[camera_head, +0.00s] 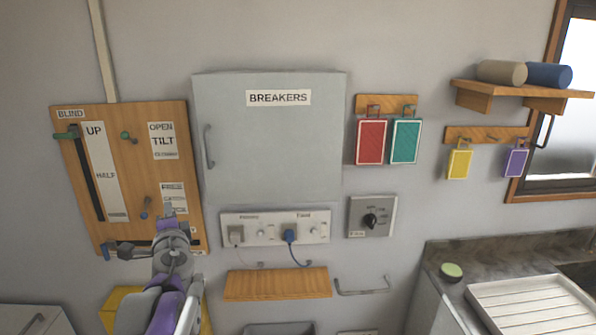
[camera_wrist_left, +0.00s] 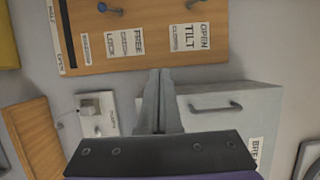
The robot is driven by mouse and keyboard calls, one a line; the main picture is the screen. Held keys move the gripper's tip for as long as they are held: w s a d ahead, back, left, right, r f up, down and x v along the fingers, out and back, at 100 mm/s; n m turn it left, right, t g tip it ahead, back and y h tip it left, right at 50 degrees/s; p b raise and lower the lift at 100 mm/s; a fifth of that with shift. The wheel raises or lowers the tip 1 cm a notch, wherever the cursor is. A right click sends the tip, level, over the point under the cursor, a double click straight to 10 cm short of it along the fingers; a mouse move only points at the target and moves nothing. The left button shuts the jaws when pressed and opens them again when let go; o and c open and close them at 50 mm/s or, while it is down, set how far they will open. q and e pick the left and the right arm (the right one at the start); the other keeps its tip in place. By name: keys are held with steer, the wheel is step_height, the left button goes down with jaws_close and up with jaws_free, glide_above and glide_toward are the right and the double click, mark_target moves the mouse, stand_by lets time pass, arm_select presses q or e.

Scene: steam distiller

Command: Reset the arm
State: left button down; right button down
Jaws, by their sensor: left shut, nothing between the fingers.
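My left arm comes up from the bottom of the head view. Its gripper (camera_head: 168,213) is in front of the lower right part of the wooden blind board (camera_head: 125,185). In the wrist view the two fingers (camera_wrist_left: 159,78) are together with nothing between them. The fingertips point toward the board's edge, near the labels; I cannot tell if they touch it. The board carries a green lever (camera_head: 66,134) at UP, a green tilt knob (camera_head: 129,137) and a blue knob (camera_head: 145,211). My right gripper is not in view.
A grey breaker box (camera_head: 270,145), its door closed, hangs right of the board. Below it are an outlet panel (camera_head: 275,228) with a blue plug and a wooden shelf (camera_head: 276,284). A dial (camera_head: 371,219), hanging cards and a counter (camera_head: 480,252) with a white rack (camera_head: 530,300) lie to the right.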

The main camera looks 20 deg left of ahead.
arm_select(q)
steer(key=s+d+f+n+g+h, duration=0.2)
steer(key=s+d+f, duration=0.4)
steer(key=d+f, duration=0.3)
steer(key=s+d+f+n+g+h, duration=0.2)
steer(key=s+d+f+n+h, duration=0.2)
steer(key=d+f, duration=0.6)
steer(key=s+d+f+n+g+h, duration=0.3)
steer(key=s+d+f+h, duration=0.2)
steer(key=s+d+f, duration=0.4)
steer(key=shift+s+d+f+n+h, duration=0.35)
steer(key=shift+d+f+n+h, duration=0.1)
steer(key=shift+d, duration=0.25)
